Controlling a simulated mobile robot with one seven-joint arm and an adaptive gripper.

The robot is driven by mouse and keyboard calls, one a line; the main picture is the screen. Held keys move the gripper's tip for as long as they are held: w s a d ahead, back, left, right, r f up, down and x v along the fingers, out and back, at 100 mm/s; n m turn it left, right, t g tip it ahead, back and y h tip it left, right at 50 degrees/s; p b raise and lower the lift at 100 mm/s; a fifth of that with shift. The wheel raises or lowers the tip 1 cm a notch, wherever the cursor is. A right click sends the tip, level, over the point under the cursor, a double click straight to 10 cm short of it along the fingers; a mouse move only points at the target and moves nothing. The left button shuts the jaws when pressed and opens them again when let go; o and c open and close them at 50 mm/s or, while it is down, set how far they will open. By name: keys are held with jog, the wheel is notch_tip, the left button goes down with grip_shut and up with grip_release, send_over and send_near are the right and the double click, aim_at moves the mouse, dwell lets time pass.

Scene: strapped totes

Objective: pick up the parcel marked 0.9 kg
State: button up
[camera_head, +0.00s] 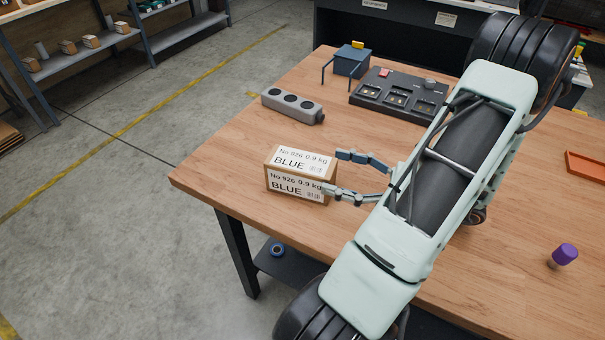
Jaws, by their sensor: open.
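The parcel (299,174) is a small brown box near the left corner of the wooden table. Its white labels on the top and front read "No 926 0.9 kg BLUE". My gripper (335,172) is open and comes in from the right. One finger is at the parcel's far right side and the other is at its near right side, overlapping the front label's edge in the picture. I cannot tell whether either finger touches the box. Part of the parcel's right side is hidden by the fingers.
A purple cylinder (565,254) and an orange tray (584,167) are at the right.

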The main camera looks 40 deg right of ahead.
aim_at(301, 161)
jog(key=x, duration=0.8)
jog(key=shift+w+a, duration=0.1)
jog(key=shift+a, duration=0.25)
jog(key=shift+c, duration=0.4)
jog(key=shift+r, duration=0.15)
grip_shut()
